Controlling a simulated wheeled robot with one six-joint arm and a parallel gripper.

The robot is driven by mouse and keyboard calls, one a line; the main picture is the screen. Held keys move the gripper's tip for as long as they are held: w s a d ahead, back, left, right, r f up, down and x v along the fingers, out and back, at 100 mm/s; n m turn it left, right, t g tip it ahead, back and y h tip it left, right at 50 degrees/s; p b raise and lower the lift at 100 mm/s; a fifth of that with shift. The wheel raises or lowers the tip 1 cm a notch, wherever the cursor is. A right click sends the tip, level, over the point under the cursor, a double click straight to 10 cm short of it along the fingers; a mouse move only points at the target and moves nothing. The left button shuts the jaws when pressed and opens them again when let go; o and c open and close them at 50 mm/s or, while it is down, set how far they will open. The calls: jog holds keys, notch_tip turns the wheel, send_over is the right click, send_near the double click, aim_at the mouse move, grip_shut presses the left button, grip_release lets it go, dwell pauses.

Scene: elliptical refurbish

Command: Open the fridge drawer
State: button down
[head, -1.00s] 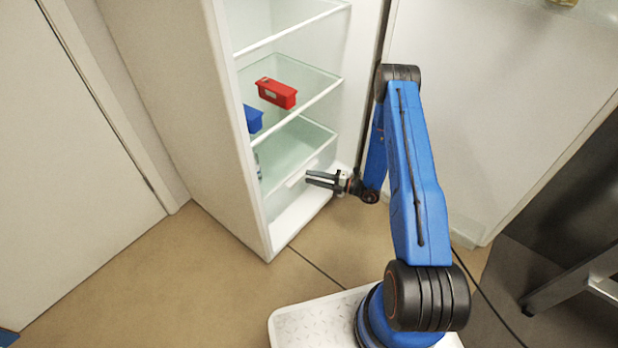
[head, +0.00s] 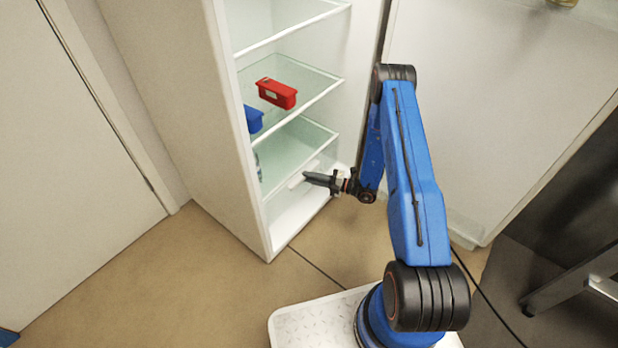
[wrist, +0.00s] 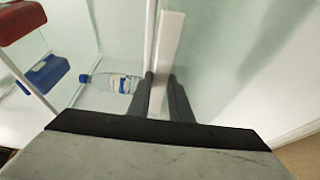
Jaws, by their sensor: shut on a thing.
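The fridge (head: 240,190) stands open, with glass shelves inside. Its drawer (head: 285,207) is at the bottom, below the lowest glass shelf, and has a white handle bar (head: 296,181) along its upper front. My gripper (head: 307,178) is at that handle, with its fingers pointing left into the fridge. In the wrist view, the fingers (wrist: 160,95) lie on both sides of the white handle bar (wrist: 169,45) and are shut on it. The lower end of the bar between the fingers is partly hidden.
A red container (head: 277,93) sits on a shelf above. A blue container (head: 253,119) is lower left of it. A water bottle (wrist: 110,82) lies left of the handle in the wrist view. The open fridge door (head: 480,110) is at the right. Floor (head: 215,290) is clear in front.

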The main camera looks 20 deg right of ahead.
jog(key=s+d, duration=1.1)
jog(key=s, duration=0.4)
jog(key=shift+s+f, duration=0.2)
jog(key=shift+d, duration=0.1)
jog(key=c, duration=1.7)
grip_release()
jog(key=shift+f, duration=0.1)
jog(key=shift+d, duration=0.1)
jog(key=v, duration=1.7)
jog(key=shift+s+d, duration=0.1)
jog(key=shift+s, duration=0.15)
